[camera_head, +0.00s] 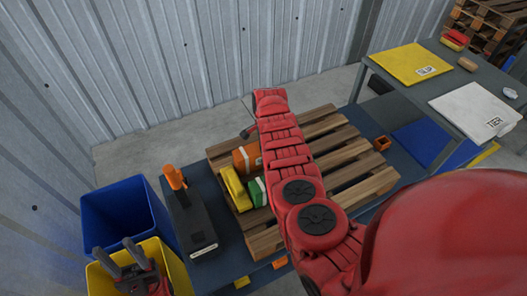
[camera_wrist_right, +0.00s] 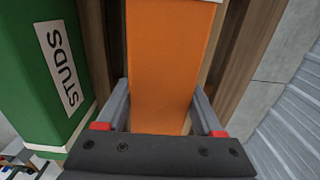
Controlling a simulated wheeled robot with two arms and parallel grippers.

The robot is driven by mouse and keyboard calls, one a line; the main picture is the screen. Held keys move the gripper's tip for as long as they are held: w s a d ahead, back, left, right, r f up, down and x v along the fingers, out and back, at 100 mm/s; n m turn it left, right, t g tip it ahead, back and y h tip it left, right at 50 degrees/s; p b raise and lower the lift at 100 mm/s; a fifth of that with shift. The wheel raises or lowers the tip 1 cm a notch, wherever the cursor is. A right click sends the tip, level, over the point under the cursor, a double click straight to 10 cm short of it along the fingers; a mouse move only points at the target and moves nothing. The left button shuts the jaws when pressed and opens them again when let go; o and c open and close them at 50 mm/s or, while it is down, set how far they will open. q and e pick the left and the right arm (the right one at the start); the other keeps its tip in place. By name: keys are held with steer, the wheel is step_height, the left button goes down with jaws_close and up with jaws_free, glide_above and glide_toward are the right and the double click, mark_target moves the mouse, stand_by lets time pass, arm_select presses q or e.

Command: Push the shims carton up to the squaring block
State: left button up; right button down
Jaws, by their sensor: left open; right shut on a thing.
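An orange carton (camera_head: 246,158) stands on the wooden pallet (camera_head: 345,150), behind a yellow carton (camera_head: 235,188) and a green carton (camera_head: 258,191). The green carton reads STUDS in the right wrist view (camera_wrist_right: 40,70). I cannot read the word shims on any carton. My right gripper (camera_wrist_right: 160,88) is shut on the orange carton (camera_wrist_right: 165,60), one finger on each side; my red arm hides it in the head view. My left gripper (camera_head: 116,250) is open and empty over the yellow bin. I cannot identify the squaring block for certain.
A dark block-shaped thing with an orange handle (camera_head: 190,220) stands on the blue table left of the pallet. A blue bin (camera_head: 125,215) and a yellow bin (camera_head: 175,265) stand farther left. A grey table (camera_head: 440,80) with mats is at right. The pallet's right part is bare.

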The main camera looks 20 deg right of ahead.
steer(key=shift+a, duration=0.15)
jaws_free()
step_height(320, 180, up, 17)
steer(key=b, duration=0.2)
steer(key=shift+r, duration=0.2)
stand_by(0.4)
stand_by(0.4)
